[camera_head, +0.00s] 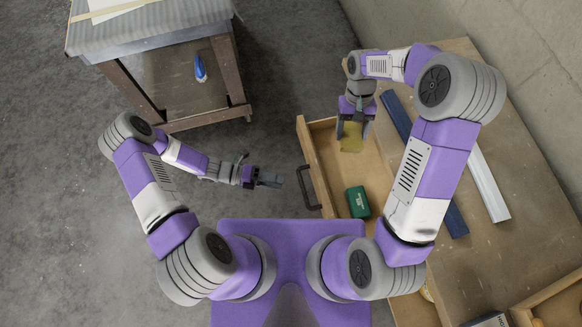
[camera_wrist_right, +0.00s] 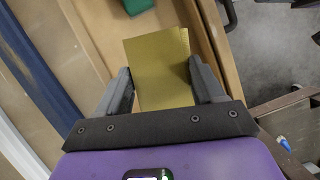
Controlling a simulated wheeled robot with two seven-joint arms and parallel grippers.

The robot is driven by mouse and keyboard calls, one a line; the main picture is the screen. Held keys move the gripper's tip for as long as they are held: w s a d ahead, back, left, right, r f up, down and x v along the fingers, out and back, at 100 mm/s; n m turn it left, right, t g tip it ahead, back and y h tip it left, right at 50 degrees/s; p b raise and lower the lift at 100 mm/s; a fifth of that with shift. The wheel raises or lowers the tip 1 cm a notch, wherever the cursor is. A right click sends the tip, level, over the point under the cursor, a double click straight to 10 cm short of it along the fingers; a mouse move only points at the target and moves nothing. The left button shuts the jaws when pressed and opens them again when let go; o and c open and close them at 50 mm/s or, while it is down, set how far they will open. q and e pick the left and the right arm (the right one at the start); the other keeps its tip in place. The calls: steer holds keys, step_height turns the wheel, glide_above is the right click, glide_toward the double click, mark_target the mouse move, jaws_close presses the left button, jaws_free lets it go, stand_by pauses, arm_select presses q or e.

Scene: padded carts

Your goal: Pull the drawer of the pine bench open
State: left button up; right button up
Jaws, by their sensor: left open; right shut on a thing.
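The pine bench (camera_head: 520,170) stands at the right, and its drawer (camera_head: 313,160) sticks out to the left, open. The drawer has a dark bar handle (camera_head: 308,188) on its front, and nothing grips it. My right gripper (camera_head: 353,128) is over the far part of the drawer, shut on a flat-faced mustard-yellow block (camera_head: 351,141). The block also shows between the fingers in the right wrist view (camera_wrist_right: 158,75). Whether it touches the drawer floor I cannot tell. My left gripper (camera_head: 268,181) is open and empty, left of the handle and apart from it.
A green box (camera_head: 357,202) lies in the drawer. A blue bar (camera_head: 394,112) and a pale bar (camera_head: 491,188) lie on the bench top, partly behind my right arm. A padded cart (camera_head: 150,40) stands at the upper left with a blue item (camera_head: 200,68) below. Floor between is clear.

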arm_select(q)
steer(key=v, duration=0.2)
steer(key=shift+a, duration=0.4)
stand_by(0.3)
